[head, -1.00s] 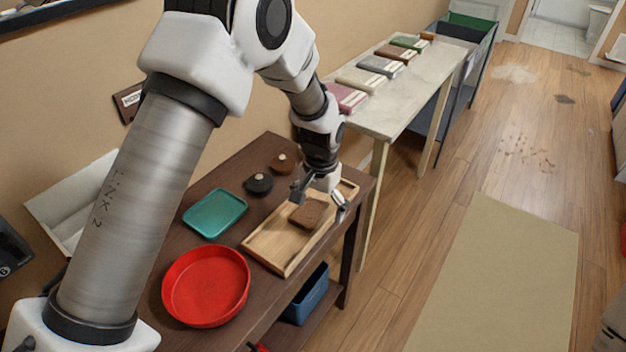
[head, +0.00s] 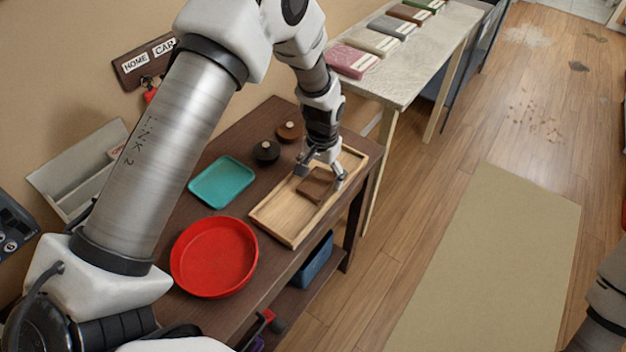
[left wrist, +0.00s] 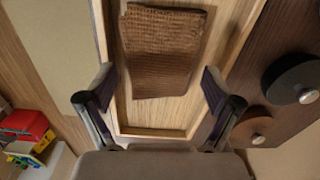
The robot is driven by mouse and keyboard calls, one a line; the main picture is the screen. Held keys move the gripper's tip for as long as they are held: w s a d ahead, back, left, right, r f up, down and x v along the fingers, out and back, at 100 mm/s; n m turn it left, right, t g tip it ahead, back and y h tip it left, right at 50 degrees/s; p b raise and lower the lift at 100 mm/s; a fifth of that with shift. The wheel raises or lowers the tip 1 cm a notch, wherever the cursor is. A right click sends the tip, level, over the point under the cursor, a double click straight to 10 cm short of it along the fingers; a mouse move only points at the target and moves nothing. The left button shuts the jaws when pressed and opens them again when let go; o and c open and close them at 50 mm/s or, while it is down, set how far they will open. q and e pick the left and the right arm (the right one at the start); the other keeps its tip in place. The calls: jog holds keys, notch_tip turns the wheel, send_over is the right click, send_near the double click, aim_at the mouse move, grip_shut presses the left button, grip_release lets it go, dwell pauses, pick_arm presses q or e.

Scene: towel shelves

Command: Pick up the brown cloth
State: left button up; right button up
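The brown cloth (head: 315,186) lies folded in a light wooden tray (head: 276,219) on the dark brown table. In the left wrist view the cloth (left wrist: 165,48) shows a ribbed weave and lies flat on the tray floor. My left gripper (head: 321,174) is open over the cloth's end of the tray, pointing down. In the left wrist view its fingers stand apart, one on each side of the cloth's near end, with nothing held. I cannot tell the exact height of the fingertips above the cloth. My right gripper is not in view.
A red round dish (head: 213,257), a teal tray (head: 222,182) and two dark knobbed lids (head: 266,151) (head: 289,131) share the table. A pale table (head: 424,72) behind carries several folded cloths. A blue bin (head: 318,262) sits below. The floor at right is open.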

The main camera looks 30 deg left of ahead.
aim_at(321, 175)
pick_arm(q)
jog(key=c, duration=0.3)
jog(key=shift+w+r, duration=0.15)
jog(key=shift+r, duration=0.35)
notch_tip(321, 175, up, 2)
jog(key=shift+r+b, duration=0.15)
jog(key=shift+b, duration=0.35)
jog(key=d, duration=0.5)
jog(key=w+d+r+b, duration=0.1)
jog(key=d, duration=0.4)
jog(key=w+d+b, duration=0.1)
jog(key=d, duration=0.5)
jog(key=shift+w+r, duration=0.25)
jog(key=shift+r, duration=0.05)
